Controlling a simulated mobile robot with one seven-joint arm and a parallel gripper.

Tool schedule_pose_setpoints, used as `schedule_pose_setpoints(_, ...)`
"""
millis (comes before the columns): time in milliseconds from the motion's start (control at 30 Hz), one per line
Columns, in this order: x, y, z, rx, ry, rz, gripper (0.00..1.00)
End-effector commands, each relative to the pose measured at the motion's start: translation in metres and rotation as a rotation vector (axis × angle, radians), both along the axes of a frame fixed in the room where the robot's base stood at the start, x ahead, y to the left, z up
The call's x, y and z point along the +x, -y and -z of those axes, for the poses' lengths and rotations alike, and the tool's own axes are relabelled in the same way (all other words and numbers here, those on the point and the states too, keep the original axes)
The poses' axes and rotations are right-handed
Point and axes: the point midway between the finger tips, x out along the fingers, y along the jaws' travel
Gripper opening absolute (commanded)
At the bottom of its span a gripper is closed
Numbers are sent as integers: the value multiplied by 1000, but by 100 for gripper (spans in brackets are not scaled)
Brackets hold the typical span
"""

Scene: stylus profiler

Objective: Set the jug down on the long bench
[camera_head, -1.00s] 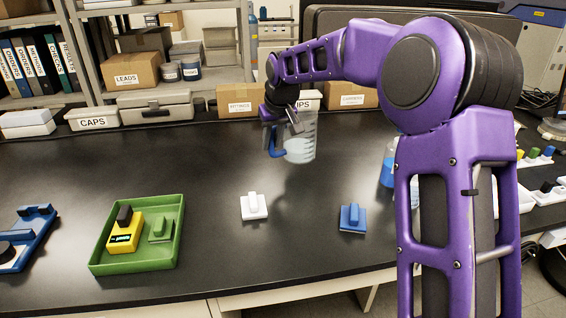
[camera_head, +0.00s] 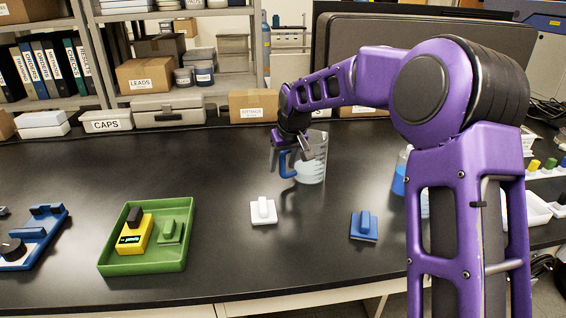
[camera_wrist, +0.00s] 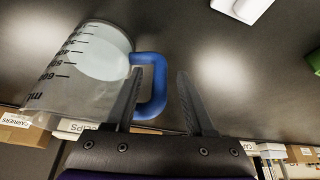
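The jug (camera_head: 313,160) is a clear measuring jug with dark markings, a blue handle and pale liquid inside. It appears to stand upright on the black long bench (camera_head: 215,225). In the wrist view the jug (camera_wrist: 80,75) is at left, with its handle (camera_wrist: 157,92) between my fingers. My gripper (camera_wrist: 160,85) is open: its left finger is at the handle's loop and its right finger stands clear outside the handle. In the head view my gripper (camera_head: 287,142) is beside the jug's handle, partly hidden by my wrist.
A white block (camera_head: 263,212) and a blue block (camera_head: 364,228) with raised grips sit in front of the jug. A green tray (camera_head: 140,265) holds a yellow device. A blue-filled vessel (camera_head: 399,180) stands right, partly behind my arm. Boxes line the bench's back.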

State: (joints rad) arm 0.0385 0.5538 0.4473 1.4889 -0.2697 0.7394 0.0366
Motion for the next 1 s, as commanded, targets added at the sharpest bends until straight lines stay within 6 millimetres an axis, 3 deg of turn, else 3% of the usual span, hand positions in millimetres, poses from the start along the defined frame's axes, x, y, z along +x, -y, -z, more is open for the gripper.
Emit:
schedule_pose_setpoints(367, -1, 1, -9, 0, 3, 0, 55)
schedule_pose_setpoints(800, -34, 15, -89, 0, 3, 0, 55)
schedule_pose_setpoints(1000, -42, 19, -110, 0, 2, 1, 55)
